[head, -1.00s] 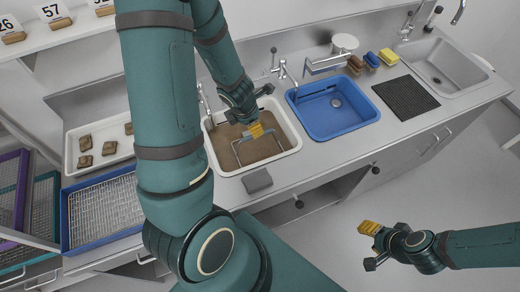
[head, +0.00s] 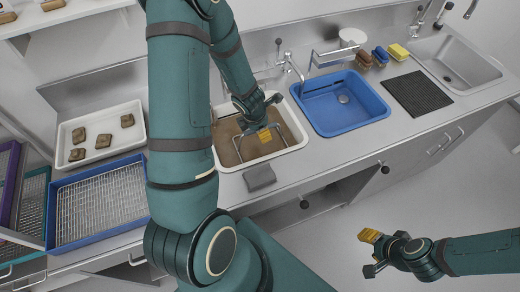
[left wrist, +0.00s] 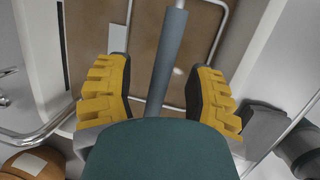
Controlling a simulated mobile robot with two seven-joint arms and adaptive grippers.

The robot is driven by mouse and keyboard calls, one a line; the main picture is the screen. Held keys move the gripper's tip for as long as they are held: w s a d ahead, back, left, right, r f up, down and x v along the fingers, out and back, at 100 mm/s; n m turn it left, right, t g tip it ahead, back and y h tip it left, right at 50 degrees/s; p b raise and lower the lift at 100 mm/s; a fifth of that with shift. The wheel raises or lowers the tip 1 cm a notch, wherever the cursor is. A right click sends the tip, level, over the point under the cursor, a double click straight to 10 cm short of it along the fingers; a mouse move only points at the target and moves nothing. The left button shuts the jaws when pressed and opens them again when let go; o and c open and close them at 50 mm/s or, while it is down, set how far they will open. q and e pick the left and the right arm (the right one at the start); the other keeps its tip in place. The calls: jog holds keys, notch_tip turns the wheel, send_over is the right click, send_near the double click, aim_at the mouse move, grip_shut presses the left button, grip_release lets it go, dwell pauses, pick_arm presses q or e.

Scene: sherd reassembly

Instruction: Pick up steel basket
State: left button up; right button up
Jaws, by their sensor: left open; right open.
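The steel basket (head: 290,123) is a thin wire frame standing in a white basin (head: 296,146) of brown water. Its body under the water is hard to make out. My left gripper (head: 262,134) is over the basin at the basket's handle. In the left wrist view the grey handle grip (left wrist: 170,55) runs between the two open yellow fingers of my left gripper (left wrist: 158,70), with visible gaps on both sides. My right gripper (head: 376,252) is open and empty, over the floor in front of the counter.
A blue basin (head: 345,103) is right of the white one, under a tap. A grey block (head: 260,178) lies at the counter's front edge. A sherd tray (head: 100,135) and a blue-rimmed mesh tray (head: 105,200) are left. A black mat (head: 417,94) lies by the sink.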

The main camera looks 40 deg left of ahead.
pick_arm(q)
jog(key=shift+w+f, duration=0.1)
jog(key=shift+f, duration=0.4)
dwell(0.4)
grip_shut()
